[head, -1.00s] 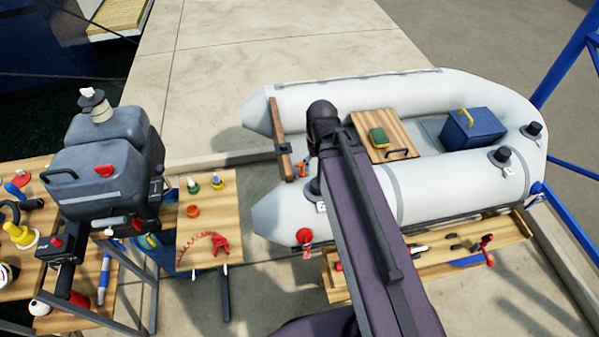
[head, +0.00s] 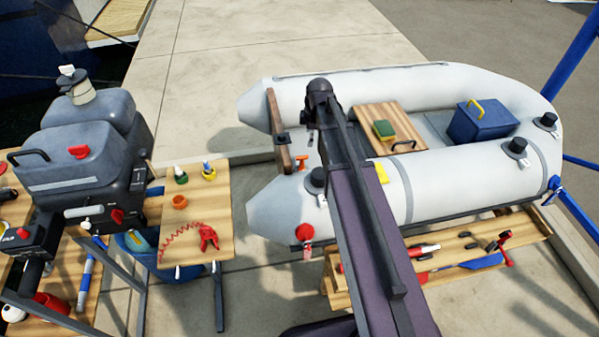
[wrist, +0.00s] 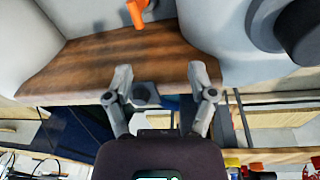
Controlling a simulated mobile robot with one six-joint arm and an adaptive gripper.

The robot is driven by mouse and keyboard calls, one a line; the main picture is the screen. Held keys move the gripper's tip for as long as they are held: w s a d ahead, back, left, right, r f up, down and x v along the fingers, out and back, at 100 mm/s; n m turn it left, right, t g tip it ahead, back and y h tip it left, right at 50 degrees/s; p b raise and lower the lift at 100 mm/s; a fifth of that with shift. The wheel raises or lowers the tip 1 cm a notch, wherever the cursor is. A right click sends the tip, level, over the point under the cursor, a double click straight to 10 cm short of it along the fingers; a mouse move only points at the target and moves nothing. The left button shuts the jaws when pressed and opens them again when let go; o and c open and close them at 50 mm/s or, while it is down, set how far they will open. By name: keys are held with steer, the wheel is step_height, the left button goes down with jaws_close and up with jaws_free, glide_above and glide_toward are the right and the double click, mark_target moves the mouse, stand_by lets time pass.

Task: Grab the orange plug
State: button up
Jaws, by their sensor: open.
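The orange plug (head: 301,161) stands at the inner side of the wooden transom board (head: 279,130) of the grey inflatable boat. In the wrist view the orange plug (wrist: 137,12) shows at the top edge, partly cut off, beyond the brown wood of the transom (wrist: 150,58). My gripper (wrist: 160,80) is open and empty. Its two fingers reach up over the near edge of the wood, apart from the plug, which lies ahead and slightly left of centre. In the head view my arm hides the gripper.
Grey boat tubes (wrist: 225,35) flank the transom. A black fitting (wrist: 300,30) is at the upper right. An outboard motor (head: 80,170) and a small wooden table (head: 215,235) with an orange ring (head: 179,202) stand left. A tool bench (head: 500,245) is at the lower right.

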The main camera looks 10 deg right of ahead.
mark_target(302, 156)
steer(key=w+f+n, duration=0.1)
steer(key=w+n+b, duration=0.1)
steer(key=w+f+n, duration=0.1)
steer(key=w, duration=0.1)
steer(key=shift+d+f+n+b, duration=0.25)
steer(key=shift+f+n+b, duration=0.05)
steer(key=shift+b, duration=0.05)
steer(key=f+b, duration=0.5)
steer(key=w+a+f+b, duration=0.1)
steer(key=f+b, duration=0.2)
steer(key=shift+f, duration=0.25)
stand_by(0.4)
steer(key=shift+f+b, duration=0.1)
steer(key=shift+b, duration=0.25)
steer(key=f+b, duration=0.3)
steer(key=w+f+b, duration=0.1)
steer(key=b, duration=0.1)
steer(key=shift+a+f, duration=0.35)
steer(key=shift+f, duration=0.05)
stand_by(0.6)
jaws_close()
